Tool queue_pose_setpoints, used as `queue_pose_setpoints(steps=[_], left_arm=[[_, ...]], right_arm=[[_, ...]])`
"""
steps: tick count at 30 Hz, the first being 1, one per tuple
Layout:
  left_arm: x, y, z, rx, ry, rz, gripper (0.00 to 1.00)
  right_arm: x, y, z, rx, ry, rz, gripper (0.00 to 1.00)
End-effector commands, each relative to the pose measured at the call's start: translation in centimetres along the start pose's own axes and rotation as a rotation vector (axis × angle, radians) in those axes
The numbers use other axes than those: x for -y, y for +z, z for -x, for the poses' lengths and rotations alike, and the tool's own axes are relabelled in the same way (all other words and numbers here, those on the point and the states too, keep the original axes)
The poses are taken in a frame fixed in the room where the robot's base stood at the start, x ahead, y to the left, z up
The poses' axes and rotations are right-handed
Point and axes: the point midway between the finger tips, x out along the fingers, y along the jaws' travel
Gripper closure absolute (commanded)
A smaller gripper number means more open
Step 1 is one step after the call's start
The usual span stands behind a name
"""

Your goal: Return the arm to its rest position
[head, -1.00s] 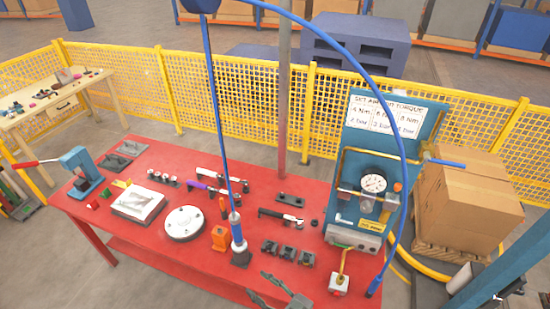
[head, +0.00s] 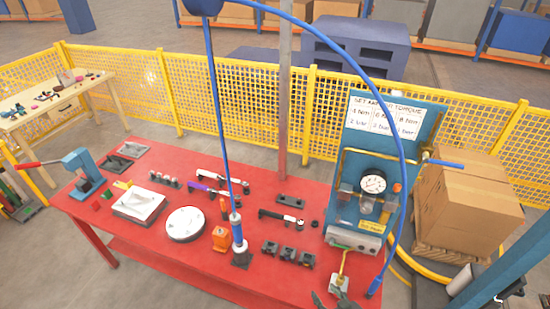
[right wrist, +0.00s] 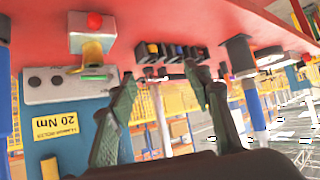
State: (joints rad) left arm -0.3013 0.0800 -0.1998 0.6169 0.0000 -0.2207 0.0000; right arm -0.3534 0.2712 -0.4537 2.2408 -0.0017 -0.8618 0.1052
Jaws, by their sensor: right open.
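My right gripper (head: 330,301) shows only by its grey-green fingertips at the bottom edge of the head view, by the front edge of the red table (head: 215,277). In the right wrist view, its two fingers (right wrist: 172,86) stand apart with nothing between them. The rest of the right arm is hidden below the head view. My left gripper is not in view.
A pressure-gauge panel (head: 418,125) stands at the table's right end, with a grey box (head: 354,239) at its foot. A blue-and-white tool (head: 237,230) hangs on a blue hose. Several black blocks (head: 287,254) lie near the fingertips. Boxes (head: 465,205) stand at right.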

Motion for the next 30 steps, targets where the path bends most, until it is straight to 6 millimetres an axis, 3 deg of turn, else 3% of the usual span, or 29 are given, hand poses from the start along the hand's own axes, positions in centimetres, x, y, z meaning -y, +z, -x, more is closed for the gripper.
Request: queue_pose_setpoints(steps=[1,3,7,13,21,30], left_arm=[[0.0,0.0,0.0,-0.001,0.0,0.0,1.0],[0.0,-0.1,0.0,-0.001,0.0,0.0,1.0],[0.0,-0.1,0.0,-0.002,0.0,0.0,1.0],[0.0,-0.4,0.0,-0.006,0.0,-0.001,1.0],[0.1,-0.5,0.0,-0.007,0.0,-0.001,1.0],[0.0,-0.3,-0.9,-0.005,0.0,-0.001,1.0]], right_arm=[[-2.2,2.3,1.7,0.081,0.051,-0.037,0.54],[-4.4,5.1,3.9,0.183,0.102,-0.071,0.54],[-6.9,9.0,7.5,0.324,0.166,-0.12,0.54],[-8.9,13.3,12.2,0.479,0.224,-0.181,0.54],[-9.9,17.6,17.9,0.644,0.274,-0.251,0.54],[-10.1,23.2,11.4,0.664,0.253,-0.244,0.54]])
